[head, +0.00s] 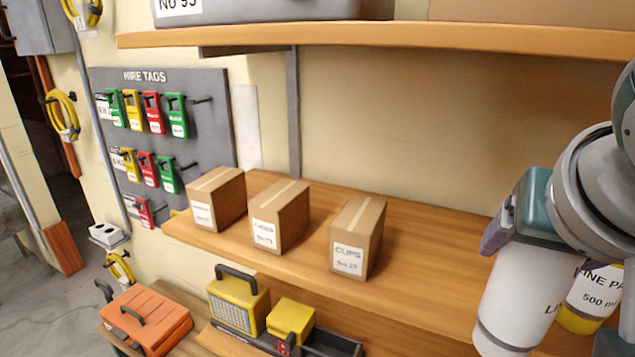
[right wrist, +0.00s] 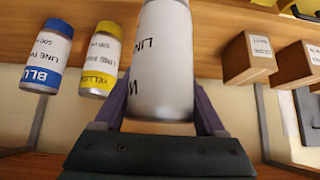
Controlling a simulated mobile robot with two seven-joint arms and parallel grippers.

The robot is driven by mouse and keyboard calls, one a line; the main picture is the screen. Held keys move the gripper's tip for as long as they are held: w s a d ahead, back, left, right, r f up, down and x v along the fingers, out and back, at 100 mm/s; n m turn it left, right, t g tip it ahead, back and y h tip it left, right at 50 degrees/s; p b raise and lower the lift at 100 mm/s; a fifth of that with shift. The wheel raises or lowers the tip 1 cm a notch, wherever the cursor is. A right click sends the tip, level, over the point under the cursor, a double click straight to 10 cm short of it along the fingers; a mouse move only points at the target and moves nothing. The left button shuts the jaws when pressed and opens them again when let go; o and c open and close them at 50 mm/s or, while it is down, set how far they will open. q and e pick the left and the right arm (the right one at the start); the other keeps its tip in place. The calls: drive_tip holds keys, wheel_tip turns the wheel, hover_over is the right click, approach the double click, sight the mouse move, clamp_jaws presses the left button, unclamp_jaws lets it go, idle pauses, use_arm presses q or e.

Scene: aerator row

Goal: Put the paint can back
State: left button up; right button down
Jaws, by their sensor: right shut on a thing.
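A white paint can (head: 515,300) with a partly hidden "LI..." label hangs upright in my right gripper (head: 520,232), in front of the shelf at the right. In the right wrist view the same can (right wrist: 163,60) sits between the two purple fingers of the right gripper (right wrist: 158,108), which are shut on it. Its lower end runs close to the wooden shelf, and I cannot tell whether it touches. My left gripper is not in view.
A yellow-banded paint can (head: 590,300) stands just right of the held can; a blue-banded can (right wrist: 47,57) is beyond it. Cardboard boxes (head: 357,240) stand on the wooden shelf (head: 430,250). Bare shelf lies between boxes and held can. An upper shelf (head: 400,36) overhangs.

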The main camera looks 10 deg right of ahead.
drive_tip(key=w+d+f+p, duration=0.3)
drive_tip(key=w+d+p, duration=0.1)
drive_tip(key=w, duration=0.5)
drive_tip(key=shift+w+d+f, duration=0.2)
drive_tip(key=shift+w+d, duration=0.1)
drive_tip(key=shift+d, duration=0.6)
drive_tip(key=shift+f, duration=0.15)
unclamp_jaws()
